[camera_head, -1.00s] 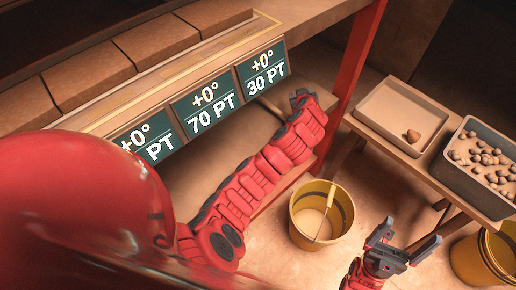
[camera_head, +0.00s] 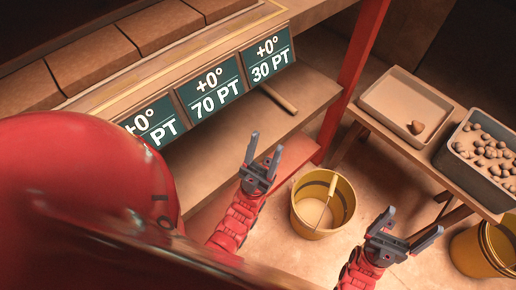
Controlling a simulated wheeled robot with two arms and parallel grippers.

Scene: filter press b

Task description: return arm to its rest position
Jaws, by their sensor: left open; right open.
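My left gripper (camera_head: 262,160) is open and empty. It points up in front of the wooden shelf (camera_head: 318,92), left of the yellow bucket, and appears apart from both. My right gripper (camera_head: 403,230) is open and empty, low in the picture to the right of the bucket. The red forearms of both arms show below the grippers. A large red rounded shape covers the lower left of the view and hides what is behind it.
A yellow bucket (camera_head: 336,221) stands on the floor between the grippers. A side table (camera_head: 402,148) at right bears a pale tray (camera_head: 375,99) with one brown lump (camera_head: 416,127) and a grey bin (camera_head: 440,159) of several lumps. Another yellow bucket (camera_head: 470,262) stands lower right. A red post (camera_head: 357,73) rises behind.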

